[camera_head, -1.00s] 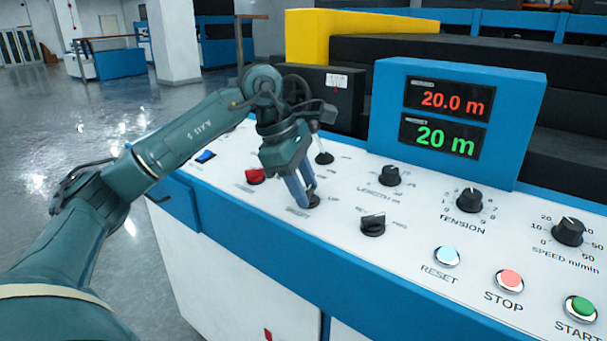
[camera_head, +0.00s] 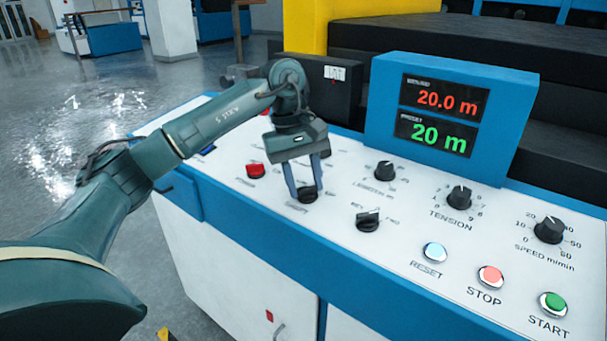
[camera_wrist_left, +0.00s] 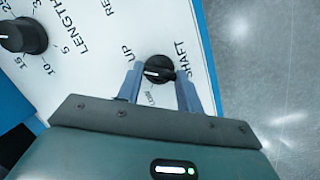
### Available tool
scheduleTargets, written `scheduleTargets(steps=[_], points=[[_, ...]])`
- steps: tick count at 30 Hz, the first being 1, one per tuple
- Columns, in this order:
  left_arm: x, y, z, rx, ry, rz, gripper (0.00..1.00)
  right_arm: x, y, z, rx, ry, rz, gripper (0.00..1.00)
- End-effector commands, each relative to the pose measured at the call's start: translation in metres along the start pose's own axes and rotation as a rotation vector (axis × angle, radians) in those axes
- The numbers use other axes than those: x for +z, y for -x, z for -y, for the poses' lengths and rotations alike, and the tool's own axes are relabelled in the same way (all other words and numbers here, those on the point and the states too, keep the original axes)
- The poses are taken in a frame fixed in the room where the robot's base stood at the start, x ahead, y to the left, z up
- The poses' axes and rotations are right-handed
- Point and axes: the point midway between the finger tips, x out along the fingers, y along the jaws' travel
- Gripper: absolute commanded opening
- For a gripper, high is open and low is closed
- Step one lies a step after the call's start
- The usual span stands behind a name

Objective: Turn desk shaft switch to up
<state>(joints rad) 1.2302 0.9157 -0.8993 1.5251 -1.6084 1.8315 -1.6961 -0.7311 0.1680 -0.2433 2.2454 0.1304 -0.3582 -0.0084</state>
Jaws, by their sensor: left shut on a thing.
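The shaft switch (camera_head: 308,194) is a round black knob on the white desk panel, with the word SHAFT beside it. In the left wrist view the shaft switch (camera_wrist_left: 158,70) shows a white pointer line, with UP printed on one side. My left gripper (camera_head: 306,192) reaches down onto the switch from above. Its two fingers (camera_wrist_left: 158,85) stand on either side of the knob and are shut on it. My right gripper is in neither view.
Near the switch are a red button (camera_head: 256,170), the length knob (camera_head: 385,170) and a REV/FWD knob (camera_head: 368,221). The tension knob (camera_head: 459,197), speed knob (camera_head: 550,230) and RESET, STOP and START buttons lie to the right. A blue display box (camera_head: 449,110) stands behind.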

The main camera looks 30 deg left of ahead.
Motion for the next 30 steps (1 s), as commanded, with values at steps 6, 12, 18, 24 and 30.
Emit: scheduleTargets(steps=[6,12,18,24,30], points=[[0.0003,0.0012,-0.0016,-0.032,-0.121,-0.001,0.14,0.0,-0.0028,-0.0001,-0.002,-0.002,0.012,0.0],[0.0001,0.0005,-0.0016,-0.05,-0.184,-0.002,0.14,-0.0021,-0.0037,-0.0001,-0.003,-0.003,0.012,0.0],[-0.0001,0.0002,-0.0015,-0.057,-0.207,-0.002,0.14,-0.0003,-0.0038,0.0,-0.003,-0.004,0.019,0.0],[-0.0001,0.0001,-0.0014,-0.057,-0.211,-0.002,0.14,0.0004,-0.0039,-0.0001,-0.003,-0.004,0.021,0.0],[0.0,0.0002,-0.0014,-0.057,-0.211,-0.002,0.39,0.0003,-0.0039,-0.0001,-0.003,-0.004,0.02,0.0]])
